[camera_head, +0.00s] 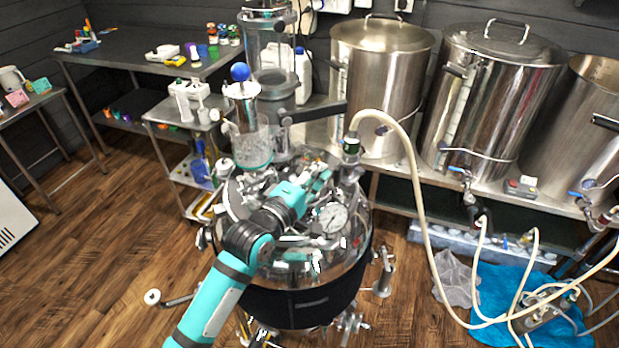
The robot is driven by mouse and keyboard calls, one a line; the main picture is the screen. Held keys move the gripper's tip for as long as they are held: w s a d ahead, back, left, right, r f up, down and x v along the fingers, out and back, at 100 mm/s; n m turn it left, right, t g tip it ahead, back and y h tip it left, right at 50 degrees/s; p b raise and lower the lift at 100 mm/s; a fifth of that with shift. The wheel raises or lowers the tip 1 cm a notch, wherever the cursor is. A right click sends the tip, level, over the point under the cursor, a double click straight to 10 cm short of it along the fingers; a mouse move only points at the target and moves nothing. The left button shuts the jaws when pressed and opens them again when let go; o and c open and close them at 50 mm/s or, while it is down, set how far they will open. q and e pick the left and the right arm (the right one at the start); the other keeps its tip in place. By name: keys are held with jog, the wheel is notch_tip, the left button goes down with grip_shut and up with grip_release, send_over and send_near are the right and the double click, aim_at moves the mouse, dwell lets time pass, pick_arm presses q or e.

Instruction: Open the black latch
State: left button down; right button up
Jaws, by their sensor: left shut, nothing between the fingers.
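A steel vessel (345,262) with a domed lid and a dark jacket stands in front of me. Its lid is crowded with fittings and a round gauge (332,217). A black bar-shaped handle (318,112) sticks out to the right from the fittings above the lid; I cannot tell whether it is the black latch. My left gripper (322,178) is over the lid, below that bar and apart from it. It is shut and empty. My teal left arm hides part of the lid. My right gripper is out of view.
A clear cylinder with a blue ball (240,72) on top rises at the lid's left. Large steel kettles (378,80) stand on a bench behind. A pale hose (412,165) arches down at the right. A small cart (160,112) stands to the left. Wooden floor is clear at the left.

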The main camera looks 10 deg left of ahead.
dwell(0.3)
pick_arm(q)
jog(key=shift+d+r+p, duration=0.15)
jog(key=shift+r+p, duration=0.1)
jog(key=shift+p, duration=0.2)
jog(key=m+p, duration=0.1)
jog(key=p, duration=0.1)
jog(key=d+r+m+p, duration=0.1)
jog(key=m, duration=0.1)
jog(key=shift+s+d+g+p, duration=0.15)
jog(key=shift+d+g+p, duration=0.1)
jog(key=shift+g+p, duration=0.15)
jog(key=shift+d+f+m+y+p, duration=0.25)
jog(key=shift+m+y+p, duration=0.1)
jog(key=shift+m, duration=0.35)
jog(key=shift+f, duration=0.15)
jog(key=shift+s+a, duration=0.1)
